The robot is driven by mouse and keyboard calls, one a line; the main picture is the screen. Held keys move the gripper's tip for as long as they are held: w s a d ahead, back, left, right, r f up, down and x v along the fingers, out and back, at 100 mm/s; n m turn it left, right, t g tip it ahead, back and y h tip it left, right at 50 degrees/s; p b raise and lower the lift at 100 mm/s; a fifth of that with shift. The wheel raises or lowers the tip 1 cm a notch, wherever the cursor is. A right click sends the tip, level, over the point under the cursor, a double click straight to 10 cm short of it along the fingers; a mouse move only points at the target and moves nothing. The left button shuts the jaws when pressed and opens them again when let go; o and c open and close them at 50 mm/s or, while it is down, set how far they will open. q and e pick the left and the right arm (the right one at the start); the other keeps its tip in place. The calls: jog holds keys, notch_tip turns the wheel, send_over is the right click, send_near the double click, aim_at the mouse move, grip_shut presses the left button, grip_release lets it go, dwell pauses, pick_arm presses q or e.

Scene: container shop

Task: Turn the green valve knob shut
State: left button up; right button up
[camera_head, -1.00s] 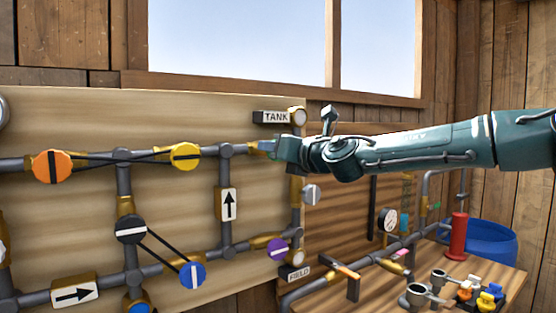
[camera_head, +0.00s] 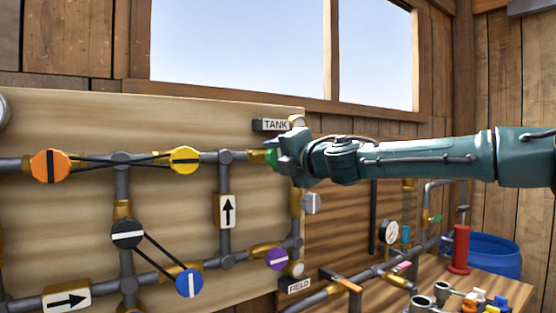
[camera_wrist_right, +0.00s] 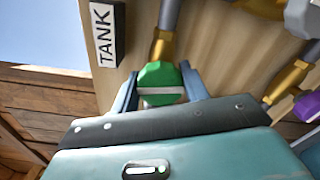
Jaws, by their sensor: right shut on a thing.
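The green valve knob (camera_wrist_right: 159,78) sits on its brass fitting on the pipe board, below the TANK label. A white bar shows across its face in the right wrist view. In the head view only a sliver of the green knob (camera_head: 271,156) shows, the rest hidden behind my right gripper (camera_head: 277,153). My right gripper (camera_wrist_right: 159,92) is shut on the knob, with one finger on each side of it. My left gripper is not in view.
Yellow (camera_head: 185,160), orange (camera_head: 50,166), black (camera_head: 127,233), blue (camera_head: 189,282) and purple (camera_head: 277,258) knobs sit on the same board (camera_head: 70,115). A workbench (camera_head: 520,292) with fittings and a blue barrel (camera_head: 494,255) stand at the right.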

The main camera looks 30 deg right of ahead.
jog(key=shift+m, duration=1.1)
jog(key=o, duration=1)
jog(key=shift+s+d+b, duration=0.15)
jog(key=shift+s+d, duration=0.15)
jog(key=shift+s, duration=1.9)
jog(key=shift+s+d+b, duration=0.15)
jog(key=shift+s+d, duration=0.2)
jog(key=shift+s, duration=1.8)
jog(key=shift+s+d+b, duration=0.15)
jog(key=shift+s+d, duration=0.15)
jog(key=shift+s, duration=1.9)
